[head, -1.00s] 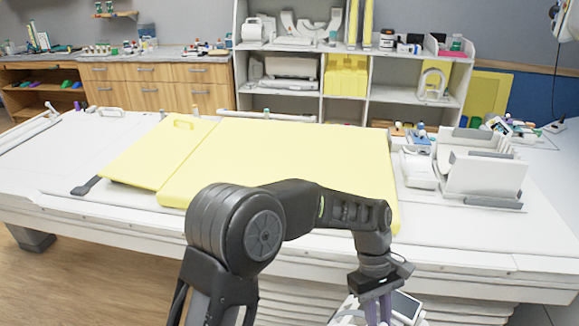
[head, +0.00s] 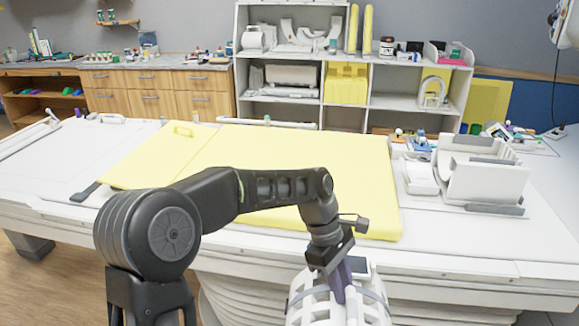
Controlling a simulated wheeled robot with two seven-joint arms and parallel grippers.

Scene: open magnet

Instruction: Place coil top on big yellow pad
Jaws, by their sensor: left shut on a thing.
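The big yellow pad (head: 300,152) lies flat on the white patient table, its front partly hidden behind my arm. My left gripper (head: 341,288) points down in front of the table's front edge. It is shut on the coil top (head: 313,308), a white cage-like shell with openings and a dark panel. The coil top is held apart from the pad, nearer to me, and its lower part is cut off by the picture's bottom edge. My right gripper is not in view.
A thinner yellow pad (head: 158,152) with a handle adjoins the big pad on the left. A white open coil holder (head: 485,178) stands on the table to the right. Shelves (head: 400,100) with supplies stand behind. The big pad's upper surface is clear.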

